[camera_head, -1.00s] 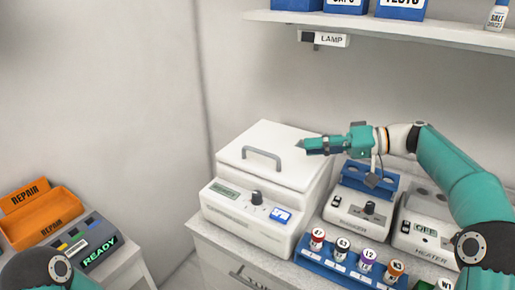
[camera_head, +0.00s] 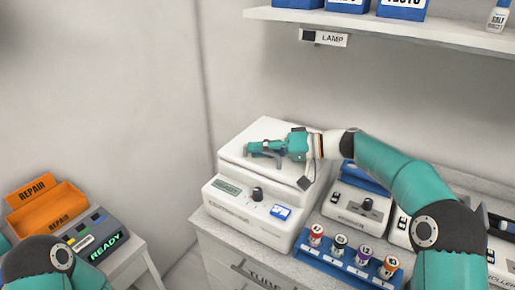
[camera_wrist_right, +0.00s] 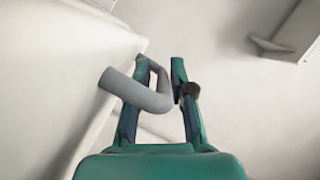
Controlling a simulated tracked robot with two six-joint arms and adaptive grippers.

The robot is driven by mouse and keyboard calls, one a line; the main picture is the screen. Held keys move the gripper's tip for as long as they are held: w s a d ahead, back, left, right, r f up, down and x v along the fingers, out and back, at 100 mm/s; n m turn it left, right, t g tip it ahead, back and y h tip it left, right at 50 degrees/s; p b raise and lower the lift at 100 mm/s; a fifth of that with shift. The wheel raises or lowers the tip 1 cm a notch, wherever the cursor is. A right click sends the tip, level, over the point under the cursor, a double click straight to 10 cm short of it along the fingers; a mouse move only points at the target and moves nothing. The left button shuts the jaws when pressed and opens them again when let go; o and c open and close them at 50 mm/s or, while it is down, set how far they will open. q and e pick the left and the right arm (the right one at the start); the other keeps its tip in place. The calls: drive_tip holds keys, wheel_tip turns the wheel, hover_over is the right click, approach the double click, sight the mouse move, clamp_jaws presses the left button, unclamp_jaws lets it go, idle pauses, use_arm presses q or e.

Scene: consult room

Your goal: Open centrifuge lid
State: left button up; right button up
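The white centrifuge (camera_head: 238,213) stands on the cabinet top in the head view, with its lid (camera_head: 236,151) down. The lid's grey handle (camera_head: 275,159) is partly hidden by my right gripper (camera_head: 256,148), which reaches in from the right just over the lid. In the right wrist view, the handle (camera_wrist_right: 150,97) bends across the left finger and into the gap between the fingers (camera_wrist_right: 160,64). The fingers are apart; firm contact cannot be told. Of my left arm, only a joint shows at the lower left; its gripper is out of view.
A blue rack (camera_head: 340,268) with several capped tubes stands in front at the right. More white devices (camera_head: 353,210) stand right of the centrifuge. A shelf (camera_head: 400,28) hangs above. An orange repair bin (camera_head: 50,208) stands at the left.

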clamp_jaws()
